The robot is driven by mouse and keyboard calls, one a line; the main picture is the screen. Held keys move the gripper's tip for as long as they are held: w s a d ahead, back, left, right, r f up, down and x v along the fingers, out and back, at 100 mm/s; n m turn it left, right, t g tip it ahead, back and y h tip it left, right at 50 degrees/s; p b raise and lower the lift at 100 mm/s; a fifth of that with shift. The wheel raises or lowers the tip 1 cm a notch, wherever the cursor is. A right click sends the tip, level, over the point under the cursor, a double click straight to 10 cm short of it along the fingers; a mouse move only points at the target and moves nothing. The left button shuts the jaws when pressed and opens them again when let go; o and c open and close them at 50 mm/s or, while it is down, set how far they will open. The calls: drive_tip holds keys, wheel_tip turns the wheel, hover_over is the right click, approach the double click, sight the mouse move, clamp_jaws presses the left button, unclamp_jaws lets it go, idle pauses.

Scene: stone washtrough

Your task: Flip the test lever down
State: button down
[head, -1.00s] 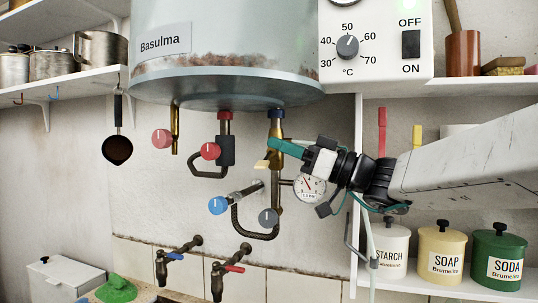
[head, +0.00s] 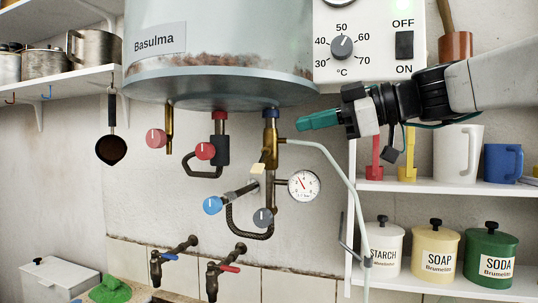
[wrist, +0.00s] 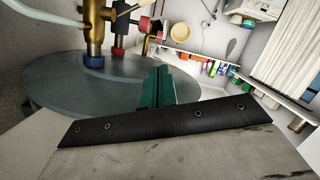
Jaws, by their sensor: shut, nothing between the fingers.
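The brass valve (head: 270,140) hangs under the boiler below a blue collar, and shows upper left in the wrist view (wrist: 93,35). A small cream-tipped lever (head: 258,168) sticks out to its left, tilted somewhat downward; I take this as the test lever. Its pale tip shows near the top of the wrist view (wrist: 124,15). My gripper (head: 300,124) has teal fingers, closed together and empty, pointing left. In the head view it is right of the valve's upper part and above the lever, not touching the lever. The fingers show mid-frame in the wrist view (wrist: 155,72).
The boiler (head: 215,85) is just above my gripper. A pale hose (head: 335,165) runs from the valve down right, past a round gauge (head: 304,186). Red (head: 205,151) and blue (head: 213,205) knobs are left of the valve. Shelves (head: 440,187) with mugs and canisters stand right.

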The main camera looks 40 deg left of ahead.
hover_over(261, 161)
drive_tip(key=s+d, duration=0.4)
wheel_tip(261, 161, down, 3)
drive_tip(key=w+f, duration=0.2)
drive_tip(key=f, duration=0.1)
drive_tip(key=shift+a+f, duration=0.1)
drive_tip(key=shift+a, duration=0.3)
